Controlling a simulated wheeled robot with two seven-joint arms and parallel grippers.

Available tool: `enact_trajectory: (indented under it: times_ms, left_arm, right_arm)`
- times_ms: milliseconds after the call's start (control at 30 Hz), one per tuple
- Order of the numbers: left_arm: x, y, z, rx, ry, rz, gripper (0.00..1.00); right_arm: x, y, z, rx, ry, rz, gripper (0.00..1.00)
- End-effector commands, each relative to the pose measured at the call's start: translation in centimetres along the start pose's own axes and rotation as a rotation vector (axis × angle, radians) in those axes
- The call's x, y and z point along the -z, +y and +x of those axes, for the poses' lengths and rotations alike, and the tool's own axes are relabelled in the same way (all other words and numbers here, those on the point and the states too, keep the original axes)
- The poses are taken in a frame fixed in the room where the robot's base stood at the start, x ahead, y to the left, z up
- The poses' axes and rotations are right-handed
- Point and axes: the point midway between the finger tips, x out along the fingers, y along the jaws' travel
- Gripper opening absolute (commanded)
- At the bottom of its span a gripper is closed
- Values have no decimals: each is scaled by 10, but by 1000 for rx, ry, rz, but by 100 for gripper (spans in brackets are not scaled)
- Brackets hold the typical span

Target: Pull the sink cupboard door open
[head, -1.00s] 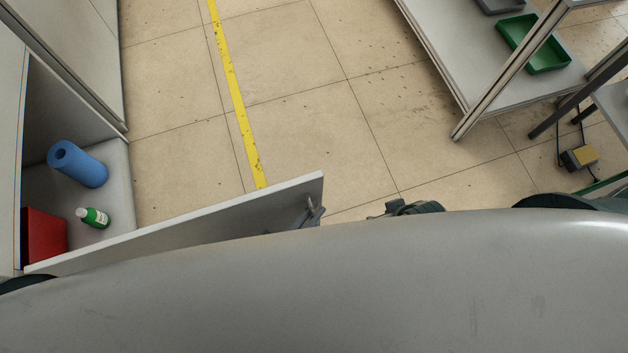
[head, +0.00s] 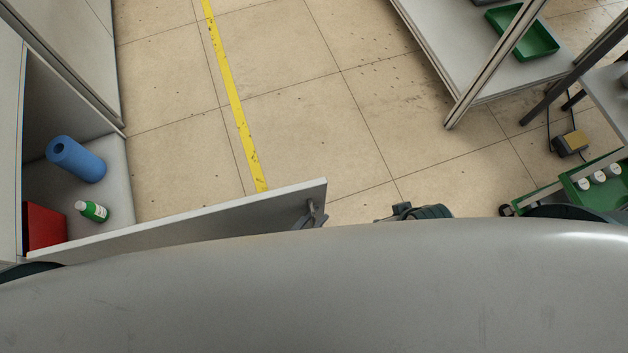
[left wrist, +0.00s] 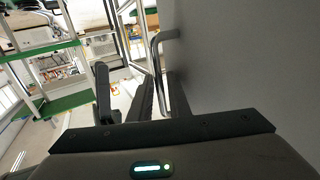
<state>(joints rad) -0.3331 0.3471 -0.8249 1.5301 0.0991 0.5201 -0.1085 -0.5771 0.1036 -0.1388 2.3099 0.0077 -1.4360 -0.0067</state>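The sink cupboard door (head: 200,222) stands wide open at lower left in the head view, swung out from the cupboard (head: 75,120). Its handle (head: 311,208) is near the free end, on the side towards me. In the left wrist view the handle (left wrist: 159,75) is a metal bar on the grey door face (left wrist: 240,60). My left gripper (head: 312,221) is beside the handle, partly hidden by my body.
Inside the cupboard are a blue roll (head: 76,159), a green bottle (head: 92,210) and a red box (head: 43,227). A shelf unit with a green tray (head: 522,32) stands at upper right. A green crate (head: 592,190) is at right. The middle floor is clear.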

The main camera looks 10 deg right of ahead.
Motion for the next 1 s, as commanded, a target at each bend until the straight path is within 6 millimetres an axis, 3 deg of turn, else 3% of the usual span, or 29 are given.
enact_trajectory:
  times_ms: [267, 467, 667, 1000]
  left_arm:
    - [0, 0, -3, 0, -1, 0, 17]
    - [-1, 1, -18, 0, -3, -1, 17]
    - [-1, 1, -50, -1, -3, 0, 17]
    - [-1, 1, -120, -1, -3, -1, 17]
  right_arm:
    - [0, -1, 0, 1, 1, 0, 31]
    - [0, -1, 0, 2, 3, 0, 31]
    - [0, -2, 1, 4, 8, 0, 31]
    - [4, -5, 3, 13, 33, -1, 31]
